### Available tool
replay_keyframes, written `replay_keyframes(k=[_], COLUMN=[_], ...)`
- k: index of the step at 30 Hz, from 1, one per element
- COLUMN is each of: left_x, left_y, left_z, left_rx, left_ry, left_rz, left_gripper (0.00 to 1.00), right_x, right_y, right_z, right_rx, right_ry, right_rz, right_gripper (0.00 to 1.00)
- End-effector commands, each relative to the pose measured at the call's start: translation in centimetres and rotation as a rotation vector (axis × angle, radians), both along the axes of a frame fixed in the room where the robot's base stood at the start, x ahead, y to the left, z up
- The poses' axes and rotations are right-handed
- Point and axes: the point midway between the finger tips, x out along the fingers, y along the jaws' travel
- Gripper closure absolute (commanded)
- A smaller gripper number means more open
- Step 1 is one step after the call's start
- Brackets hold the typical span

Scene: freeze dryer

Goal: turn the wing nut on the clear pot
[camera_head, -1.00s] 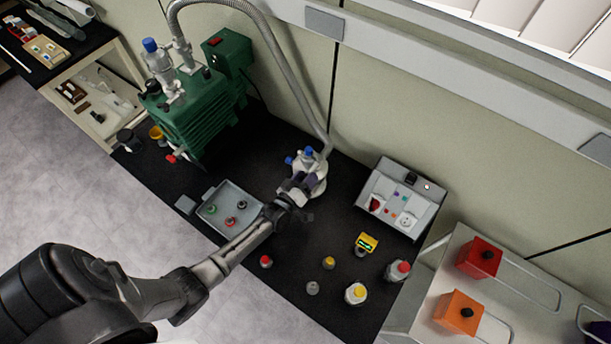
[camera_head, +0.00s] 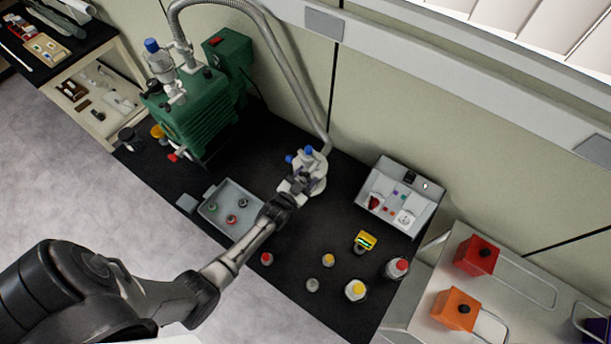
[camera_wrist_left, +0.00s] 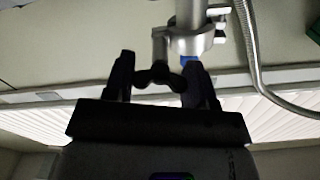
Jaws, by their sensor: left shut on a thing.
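The clear pot (camera_head: 318,180) stands at the back middle of the black bench, with blue knobs on its top and a grey hose end close beside it. My left gripper (camera_head: 297,184) reaches it from the front left and covers part of its front. In the left wrist view, the two dark fingers of my left gripper (camera_wrist_left: 159,64) stand on either side of a small dark wing nut (camera_wrist_left: 158,77) below a metal clamp fitting. The gripper is shut on the wing nut. In the head view the wing nut is too small to tell from the fingers. My right gripper is out of view.
A green pump (camera_head: 190,118) with a grey hose (camera_head: 303,95) stands behind left. A grey tray (camera_head: 212,207) with small vials lies left of the arm. A control box (camera_head: 398,190) and several capped bottles stand to the right.

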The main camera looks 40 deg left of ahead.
Motion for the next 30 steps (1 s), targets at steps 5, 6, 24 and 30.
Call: replay_keyframes(k=[5,6,24,30], left_x=[0.0,0.0,0.0,0.0], left_y=[0.0,0.0,0.0,0.0], left_z=[0.0,0.0,-0.2,-0.2], left_rx=[0.168,0.205,0.771,0.961], left_ry=[0.018,0.022,0.088,0.109], left_rz=[0.001,0.001,0.001,0.000], left_gripper=[0.73,0.73,0.73,0.73], right_x=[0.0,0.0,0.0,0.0], right_y=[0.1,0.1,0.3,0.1], right_z=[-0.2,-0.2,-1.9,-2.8], right_rx=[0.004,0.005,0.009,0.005], right_ry=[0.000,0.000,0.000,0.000], right_rz=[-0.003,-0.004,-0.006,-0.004], right_gripper=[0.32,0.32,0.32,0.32])
